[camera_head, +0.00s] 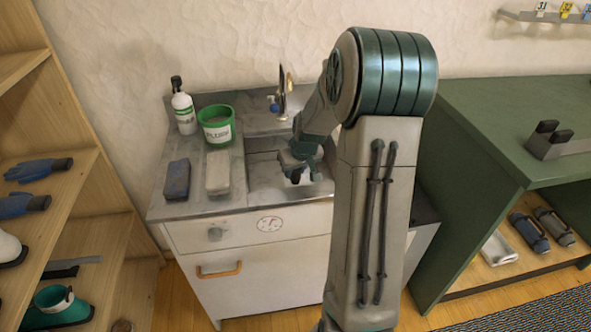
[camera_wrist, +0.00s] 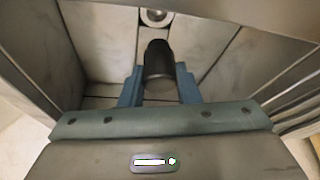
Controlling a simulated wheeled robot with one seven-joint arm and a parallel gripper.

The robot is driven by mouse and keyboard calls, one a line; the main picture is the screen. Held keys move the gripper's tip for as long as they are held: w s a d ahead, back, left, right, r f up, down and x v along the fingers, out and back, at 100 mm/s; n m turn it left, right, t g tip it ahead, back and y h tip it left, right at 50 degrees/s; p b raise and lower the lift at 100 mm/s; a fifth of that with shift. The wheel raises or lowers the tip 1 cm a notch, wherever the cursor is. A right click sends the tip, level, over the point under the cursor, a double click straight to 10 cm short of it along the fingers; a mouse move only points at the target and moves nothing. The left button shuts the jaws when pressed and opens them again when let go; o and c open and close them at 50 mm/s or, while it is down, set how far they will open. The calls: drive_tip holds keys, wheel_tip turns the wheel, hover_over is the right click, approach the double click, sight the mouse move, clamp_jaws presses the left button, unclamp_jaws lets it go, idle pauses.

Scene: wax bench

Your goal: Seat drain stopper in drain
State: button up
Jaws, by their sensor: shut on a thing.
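My gripper (camera_wrist: 159,88) is shut on the drain stopper (camera_wrist: 159,62), a dark, rounded piece held between the blue fingers in the wrist view. The drain (camera_wrist: 154,17) is a pale metal ring with a darker centre at the top of the wrist view, on the sink floor. The stopper is apart from the drain in the picture. In the head view my gripper (camera_head: 296,174) is over the sink basin (camera_head: 262,172), and my arm hides part of the basin. The stopper's underside and its height above the floor cannot be told.
The basin walls stand close around my gripper. A faucet (camera_head: 282,95) rises behind the basin.

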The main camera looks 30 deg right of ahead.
sight(297, 180)
drive_tip(key=shift+f+b, duration=2.1)
drive_tip(key=shift+f, duration=0.7)
drive_tip(key=shift+b, duration=0.35)
